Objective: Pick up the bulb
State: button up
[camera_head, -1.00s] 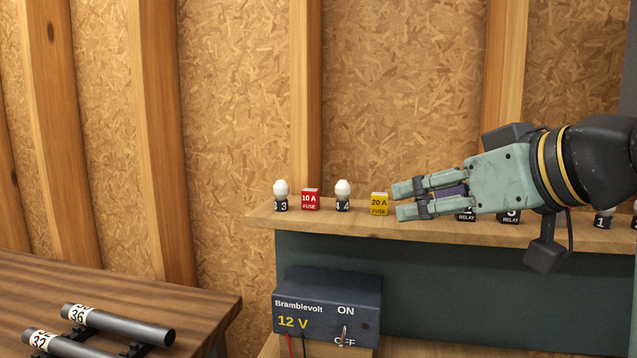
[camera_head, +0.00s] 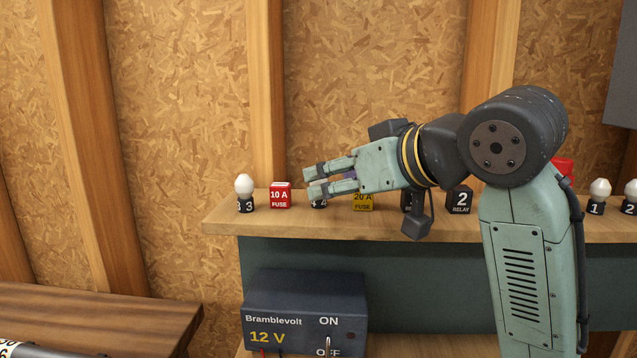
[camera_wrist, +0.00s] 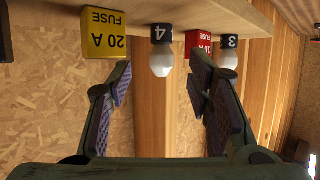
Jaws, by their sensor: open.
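Several white bulbs with black numbered bases stand upright on a wooden shelf (camera_head: 430,231). Bulb 3 (camera_head: 244,189) is at the shelf's left end. Bulb 4 (camera_head: 319,204) is mostly hidden behind my fingers in the head view. Bulb 1 (camera_head: 598,194) and bulb 2 (camera_head: 630,194) stand at the far right. My gripper (camera_head: 311,181) is open and empty in front of bulb 4. In the wrist view, which is upside down, bulb 4 (camera_wrist: 161,58) appears between my open fingers, ahead of them and apart. Bulb 3 (camera_wrist: 229,57) shows beyond the right finger.
A red 10 A fuse (camera_head: 280,195) stands left of bulb 4 and a yellow 20 A fuse (camera_head: 363,203) right of it, both close by. Relay 2 (camera_head: 460,200) is farther right. A Bramblevolt 12 V box (camera_head: 305,305) sits below the shelf. A brown table (camera_head: 100,315) is at lower left.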

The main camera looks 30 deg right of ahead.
jog(key=w, duration=0.1)
jog(key=w+p, duration=0.1)
jog(key=w, duration=0.2)
jog(key=shift+a+f+p, duration=0.2)
jog(key=shift+f+p, duration=0.05)
jog(key=shift+p, duration=0.1)
jog(key=shift+w+f, duration=0.25)
jog(key=shift+w, duration=0.05)
jog(key=c, duration=0.9)
